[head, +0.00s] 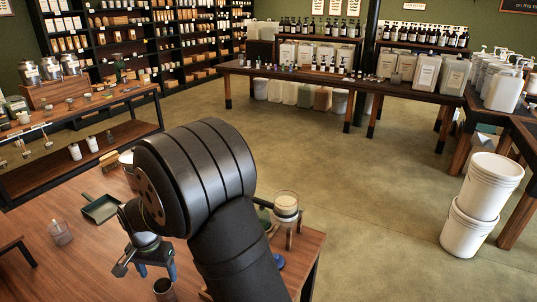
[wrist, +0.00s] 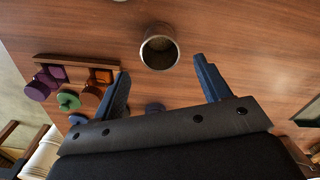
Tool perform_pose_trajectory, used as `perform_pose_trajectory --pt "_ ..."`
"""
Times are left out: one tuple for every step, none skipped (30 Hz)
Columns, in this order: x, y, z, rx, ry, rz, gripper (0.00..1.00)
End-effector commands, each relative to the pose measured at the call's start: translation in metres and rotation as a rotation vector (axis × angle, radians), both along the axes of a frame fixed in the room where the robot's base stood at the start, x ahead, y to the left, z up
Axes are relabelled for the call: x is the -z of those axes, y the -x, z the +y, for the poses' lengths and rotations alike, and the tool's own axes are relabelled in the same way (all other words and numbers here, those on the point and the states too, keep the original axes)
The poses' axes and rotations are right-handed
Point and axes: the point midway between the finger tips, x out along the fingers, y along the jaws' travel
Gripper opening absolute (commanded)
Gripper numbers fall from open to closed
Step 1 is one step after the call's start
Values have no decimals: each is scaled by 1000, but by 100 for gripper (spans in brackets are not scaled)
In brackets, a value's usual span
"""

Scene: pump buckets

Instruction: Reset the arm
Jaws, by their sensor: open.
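My gripper (wrist: 162,68) is open in the wrist view, its two blue fingers spread wide with nothing between them. In the head view my gripper (head: 150,268) hangs low over the wooden table, partly hidden by my black arm. A dark metal cup (wrist: 160,47) stands on the table just beyond the fingertips in the wrist view, apart from them. What looks like the same cup (head: 164,290) shows at the bottom edge of the head view.
A wooden rack (wrist: 70,60) with purple and orange pieces lies left of the fingers. A green dustpan (head: 101,208) and glass jar (head: 60,232) are on the table. Stacked white buckets (head: 467,230) stand on the floor.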

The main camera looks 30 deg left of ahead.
Motion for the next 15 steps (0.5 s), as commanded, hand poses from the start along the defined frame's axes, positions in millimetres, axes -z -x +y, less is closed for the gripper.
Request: perform_pose_trajectory --pt "11 0 -1 0 5 1 70" --pt "17 0 -1 0 5 1 70" --pt "25 0 -1 0 6 2 70" --pt "31 0 -1 0 5 1 70" --pt "37 0 -1 0 5 1 70" --pt "45 0 -1 0 5 1 70" --pt "51 0 -1 0 5 1 70" --pt "57 0 -1 0 5 1 70" --pt "65 1 -1 0 5 1 70" --pt "71 0 -1 0 5 1 70" --pt "78 1 -1 0 5 1 70" --pt "85 1 -1 0 5 1 70" --pt "91 1 -1 0 4 2 70" --pt "96 1 -1 0 5 1 70" --pt "103 1 -1 0 4 2 70"
